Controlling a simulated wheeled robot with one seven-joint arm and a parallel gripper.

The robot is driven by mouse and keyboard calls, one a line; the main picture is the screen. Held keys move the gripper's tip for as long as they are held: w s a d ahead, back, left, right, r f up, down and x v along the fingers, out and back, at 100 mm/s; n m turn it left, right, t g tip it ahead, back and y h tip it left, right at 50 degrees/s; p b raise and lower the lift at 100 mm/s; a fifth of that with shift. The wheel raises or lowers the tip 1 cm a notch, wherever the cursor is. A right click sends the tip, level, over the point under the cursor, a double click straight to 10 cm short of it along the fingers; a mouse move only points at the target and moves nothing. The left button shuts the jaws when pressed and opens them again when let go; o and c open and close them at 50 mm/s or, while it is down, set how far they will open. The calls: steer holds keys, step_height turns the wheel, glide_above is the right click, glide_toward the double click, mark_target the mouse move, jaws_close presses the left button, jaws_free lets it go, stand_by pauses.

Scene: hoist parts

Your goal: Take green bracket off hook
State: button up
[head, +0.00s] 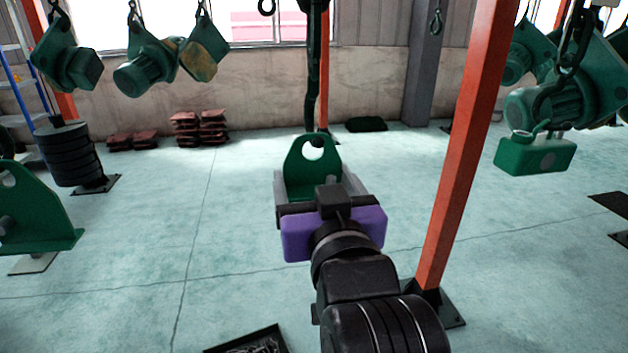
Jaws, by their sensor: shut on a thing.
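The green bracket (315,160) is a plate with a round hole near its top, in the middle of the head view. A dark hook (313,122) hangs from above and meets the top of the bracket. Whether it still passes through the hole I cannot tell. My gripper (322,187), with a purple body and grey fingers, is shut on the lower part of the bracket, one finger on each side. My gripper hides the bracket's base.
An orange post (461,165) stands close on the right. Green hoist parts hang at upper left (148,65) and right (540,155). Another green bracket (35,215) is at the left edge. A black tray (250,342) lies at the bottom. The floor left of centre is clear.

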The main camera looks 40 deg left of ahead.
steer(key=shift+s+d+r+g+h+p, duration=0.2)
steer(key=shift+r+p, duration=0.25)
steer(key=shift+p, duration=0.85)
steer(key=shift+s+d+r+g+h+p, duration=0.15)
steer(key=shift+r+p, duration=0.25)
steer(key=shift+p, duration=0.85)
steer(key=shift+s+d+r+g+h+p, duration=0.3)
steer(key=shift+d+g+p, duration=0.2)
steer(key=shift+p, duration=1.85)
steer(key=shift+s+d, duration=0.1)
steer(key=shift+s, duration=0.05)
steer(key=shift+s+d+r+g+h+p, duration=0.25)
steer(key=shift+s+d+r+h+p, duration=0.15)
steer(key=shift+p, duration=0.4)
steer(key=shift+f, duration=0.1)
steer(key=shift+d, duration=0.1)
steer(key=shift+s+d, duration=0.1)
steer(key=shift+s+d+r, duration=0.3)
steer(key=shift+d, duration=0.1)
steer(key=shift+s+d, duration=0.15)
